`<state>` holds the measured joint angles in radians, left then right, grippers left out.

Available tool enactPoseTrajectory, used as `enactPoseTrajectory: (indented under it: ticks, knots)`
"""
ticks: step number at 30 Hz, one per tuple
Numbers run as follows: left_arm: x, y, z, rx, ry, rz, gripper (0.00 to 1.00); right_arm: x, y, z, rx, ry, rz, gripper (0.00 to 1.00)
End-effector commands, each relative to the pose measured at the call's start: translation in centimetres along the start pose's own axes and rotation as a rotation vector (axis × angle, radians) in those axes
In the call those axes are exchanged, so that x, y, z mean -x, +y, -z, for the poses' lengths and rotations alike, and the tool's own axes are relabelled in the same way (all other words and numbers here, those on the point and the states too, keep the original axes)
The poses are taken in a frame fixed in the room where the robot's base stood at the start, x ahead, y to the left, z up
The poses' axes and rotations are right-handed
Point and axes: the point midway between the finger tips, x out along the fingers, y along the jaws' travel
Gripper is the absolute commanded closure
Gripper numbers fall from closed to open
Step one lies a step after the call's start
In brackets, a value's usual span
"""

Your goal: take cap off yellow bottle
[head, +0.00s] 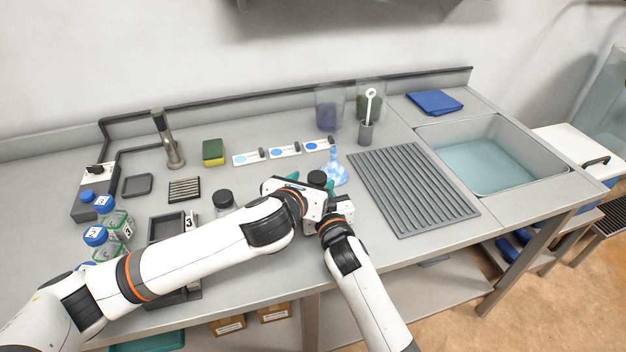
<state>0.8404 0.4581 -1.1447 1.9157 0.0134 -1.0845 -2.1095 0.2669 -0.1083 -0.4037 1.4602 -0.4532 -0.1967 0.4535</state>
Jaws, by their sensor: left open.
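No yellow bottle body shows clearly in the head view. A round black cap (317,177) shows just beyond my grippers, and whatever is under it is hidden by them. My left gripper (311,183) is open, with teal fingertips close to this cap; I cannot tell whether they touch it. My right gripper (338,206) is right beside the left one, on its near right side, and its jaws are hidden. Another black-capped clear bottle (224,201) stands to the left, partly behind my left arm.
A blue-and-white conical object (335,168) stands just behind the grippers. A ribbed drain mat (412,188) and a sink (490,155) lie to the right. Blue-capped bottles (104,204) stand at left, a sponge (213,152) and labelled cards (284,150) behind.

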Motion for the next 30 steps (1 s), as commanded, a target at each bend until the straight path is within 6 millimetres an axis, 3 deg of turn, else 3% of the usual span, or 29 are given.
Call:
enactPoseTrajectory:
  ticks: [6,15,25,30]
  knots:
    - [-1.8,0.0,0.1,0.001,0.002,0.000,0.37,0.0,0.0,0.1,0.000,0.002,0.001,0.98]
    - [-2.0,0.0,0.1,0.000,0.002,0.000,0.37,0.0,0.0,0.1,0.000,0.002,0.001,0.98]
    - [-1.9,0.0,0.1,0.000,0.001,0.000,0.89,0.0,-0.1,0.1,0.000,0.003,0.001,0.98]
    - [-1.9,0.0,0.1,0.000,0.001,0.000,0.91,0.0,-0.1,0.1,0.000,0.003,0.001,0.98]
